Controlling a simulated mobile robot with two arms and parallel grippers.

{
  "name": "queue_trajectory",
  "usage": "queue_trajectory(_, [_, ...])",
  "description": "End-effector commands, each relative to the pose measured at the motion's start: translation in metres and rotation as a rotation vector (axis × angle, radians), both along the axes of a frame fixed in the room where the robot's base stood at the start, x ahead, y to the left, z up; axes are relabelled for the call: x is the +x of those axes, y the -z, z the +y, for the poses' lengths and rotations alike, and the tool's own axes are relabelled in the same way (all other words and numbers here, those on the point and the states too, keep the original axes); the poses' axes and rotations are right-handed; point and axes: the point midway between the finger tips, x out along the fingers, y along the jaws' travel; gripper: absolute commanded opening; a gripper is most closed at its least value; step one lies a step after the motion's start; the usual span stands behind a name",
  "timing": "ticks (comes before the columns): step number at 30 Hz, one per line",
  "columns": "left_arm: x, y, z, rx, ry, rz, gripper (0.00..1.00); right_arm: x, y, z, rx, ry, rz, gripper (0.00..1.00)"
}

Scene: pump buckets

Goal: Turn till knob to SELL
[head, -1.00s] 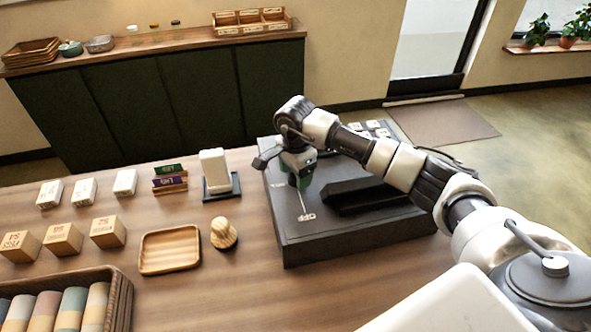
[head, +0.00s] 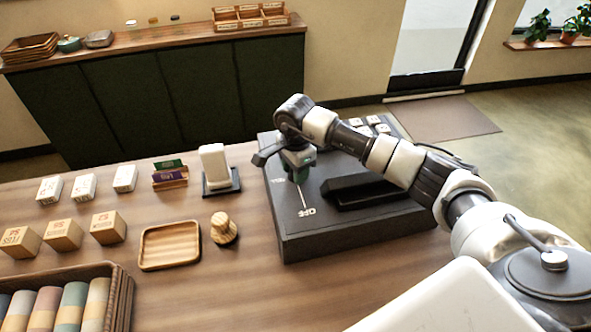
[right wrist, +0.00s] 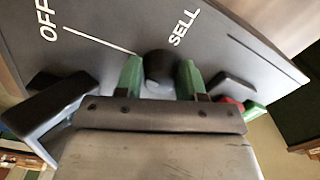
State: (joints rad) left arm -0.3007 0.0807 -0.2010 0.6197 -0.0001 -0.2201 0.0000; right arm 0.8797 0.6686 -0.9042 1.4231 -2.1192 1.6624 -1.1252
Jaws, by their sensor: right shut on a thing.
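The till (head: 350,238) is a dark box with a sloped top at the right of the wooden table. My right gripper (head: 299,174) points down at its top left part. In the right wrist view the green fingers of my right gripper (right wrist: 158,78) are shut on the round dark till knob (right wrist: 159,66), one on each side. White OFF lettering (right wrist: 47,20) is at the upper left and SELL lettering (right wrist: 184,28) is just above right of the knob. A white line runs from the knob towards OFF. The knob's own pointer is hidden. My left gripper is not in view.
A wooden tray (head: 146,249) and a wooden stamp-like piece (head: 223,229) lie left of the till. A white device on a black stand (head: 235,181), small boxes and a crate of rolls (head: 118,274) stand further left.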

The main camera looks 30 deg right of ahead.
Motion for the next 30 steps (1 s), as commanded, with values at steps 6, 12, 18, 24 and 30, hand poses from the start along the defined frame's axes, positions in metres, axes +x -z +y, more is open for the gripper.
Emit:
queue_trajectory(6, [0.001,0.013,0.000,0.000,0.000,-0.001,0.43,0.001,0.002,0.000,0.000,0.116,-0.003,0.15])
queue_trajectory(12, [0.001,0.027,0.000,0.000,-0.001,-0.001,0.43,0.001,0.002,0.000,0.001,0.290,-0.003,0.15])
queue_trajectory(18, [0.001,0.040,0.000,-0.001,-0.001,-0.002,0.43,0.001,0.002,0.000,0.002,0.480,-0.004,0.15])
queue_trajectory(24, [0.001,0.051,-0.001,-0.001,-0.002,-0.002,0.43,0.001,0.002,0.000,0.001,0.670,-0.004,0.15])
queue_trajectory(30, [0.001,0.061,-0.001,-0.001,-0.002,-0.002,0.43,0.001,0.001,0.000,0.001,0.860,-0.004,0.15])
